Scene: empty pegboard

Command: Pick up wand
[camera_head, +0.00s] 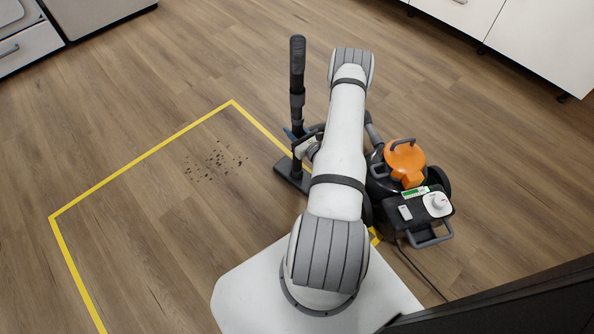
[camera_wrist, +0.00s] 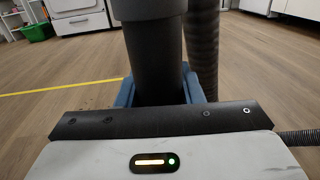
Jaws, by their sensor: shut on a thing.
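The wand (camera_head: 297,98) is a black vacuum tube that stands upright in the head view, with its flat floor head (camera_head: 290,175) on the wood floor. My gripper (camera_head: 301,133) is at the lower part of the tube, partly hidden behind my white arm. In the wrist view the dark tube (camera_wrist: 153,50) rises between the blue fingers of my gripper (camera_wrist: 156,92), which are shut on it. A ribbed black hose (camera_wrist: 201,45) hangs just right of the tube.
An orange and black vacuum body (camera_head: 405,165) stands to the right of my arm. Yellow tape (camera_head: 145,157) marks a floor area with dark debris (camera_head: 215,162) in it. White cabinets (camera_head: 530,40) stand at the back right. The floor on the left is clear.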

